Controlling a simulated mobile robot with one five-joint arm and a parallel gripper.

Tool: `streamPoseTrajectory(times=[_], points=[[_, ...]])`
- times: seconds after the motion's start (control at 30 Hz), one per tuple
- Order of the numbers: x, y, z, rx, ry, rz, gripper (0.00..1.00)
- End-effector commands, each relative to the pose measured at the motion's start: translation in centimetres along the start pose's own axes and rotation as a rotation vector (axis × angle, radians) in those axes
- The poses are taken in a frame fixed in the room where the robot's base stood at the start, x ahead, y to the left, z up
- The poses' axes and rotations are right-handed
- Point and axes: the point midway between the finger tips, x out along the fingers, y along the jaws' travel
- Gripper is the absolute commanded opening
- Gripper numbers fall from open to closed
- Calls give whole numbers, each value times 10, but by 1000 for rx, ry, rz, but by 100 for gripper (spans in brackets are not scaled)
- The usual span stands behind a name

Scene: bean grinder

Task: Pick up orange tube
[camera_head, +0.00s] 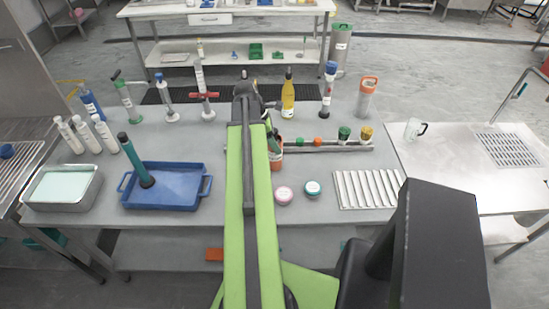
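A light grey upright tube with an orange top (367,84) stands at the back right of the grey table. A smaller orange cylindrical thing (277,160) stands mid-table, just right of my green arm and partly hidden by it; something dark green shows at its top. I cannot tell for sure which of them is the orange tube. The black far end of my arm (246,97) is over the back middle of the table, left of the yellow bottle. My gripper's fingers cannot be made out there, and I see nothing clearly held.
A yellow bottle (288,98) and a white tube with a blue cap (327,90) stand left of the orange-topped tube. A low rack (335,149) with several coloured caps lies in front. A blue tray (175,195) is at left, a ribbed tray (367,190) at right.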

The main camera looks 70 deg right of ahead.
Motion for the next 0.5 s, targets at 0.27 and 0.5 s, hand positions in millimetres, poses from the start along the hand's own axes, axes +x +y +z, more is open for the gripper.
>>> streamPoseTrajectory(times=[0.27,0.5], points=[[0,0,0,0,0,0,25],[0,0,-1,-1,0,0,0]])
